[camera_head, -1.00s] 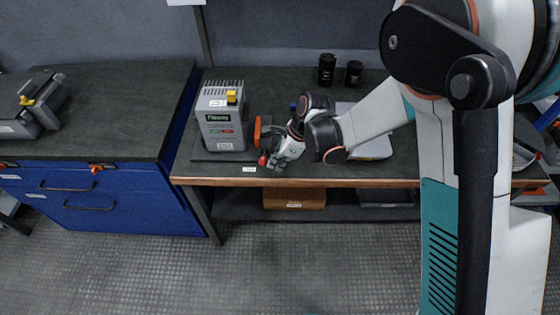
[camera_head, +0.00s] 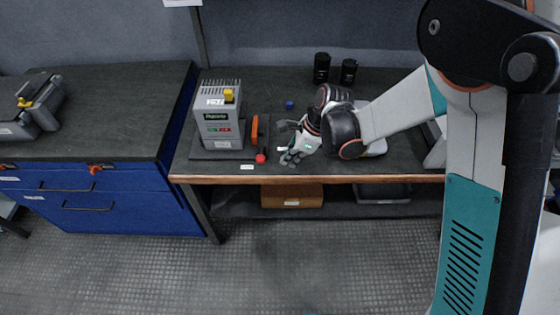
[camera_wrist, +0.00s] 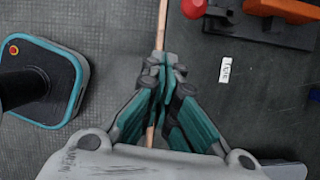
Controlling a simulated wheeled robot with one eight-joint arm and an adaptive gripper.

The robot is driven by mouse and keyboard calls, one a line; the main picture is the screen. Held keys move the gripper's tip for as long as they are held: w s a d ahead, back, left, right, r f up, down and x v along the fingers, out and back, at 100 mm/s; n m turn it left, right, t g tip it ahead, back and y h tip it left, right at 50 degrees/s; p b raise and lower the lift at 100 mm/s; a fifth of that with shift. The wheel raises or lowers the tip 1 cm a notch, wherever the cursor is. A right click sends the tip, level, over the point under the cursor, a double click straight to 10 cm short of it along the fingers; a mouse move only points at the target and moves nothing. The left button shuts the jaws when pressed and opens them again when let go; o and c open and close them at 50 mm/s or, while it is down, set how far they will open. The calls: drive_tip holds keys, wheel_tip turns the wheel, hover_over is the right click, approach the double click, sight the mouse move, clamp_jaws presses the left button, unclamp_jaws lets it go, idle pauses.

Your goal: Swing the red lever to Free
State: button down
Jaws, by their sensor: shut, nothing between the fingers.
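A red ball knob (camera_head: 260,158), apparently the lever's end, stands near the front edge of the bench, at the right front of the grey charger-like unit (camera_head: 219,124). It also shows at the top of the wrist view (camera_wrist: 194,8). An orange-red upright piece (camera_head: 254,130) stands just behind it, seen in the wrist view too (camera_wrist: 287,8). My gripper (camera_head: 289,159) is shut and empty, to the right of the knob with a gap between them. Its fingertips (camera_wrist: 163,68) meet over the bench edge. A small white label (camera_wrist: 225,70) lies on the bench top; its print is hard to read.
Two black cylinders (camera_head: 321,68) stand at the back of the bench, and a small blue object (camera_head: 289,104) lies behind my gripper. The wooden front edge (camera_head: 330,179) runs under my gripper. A blue drawer cabinet (camera_head: 105,205) is at left. The floor in front is clear.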

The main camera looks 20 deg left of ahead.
drive_tip(key=p+v, duration=0.2)
drive_tip(key=v, duration=0.5)
drive_tip(key=shift+s, duration=0.2)
drive_tip(key=shift+d+r, duration=0.1)
drive_tip(key=shift+r, duration=0.05)
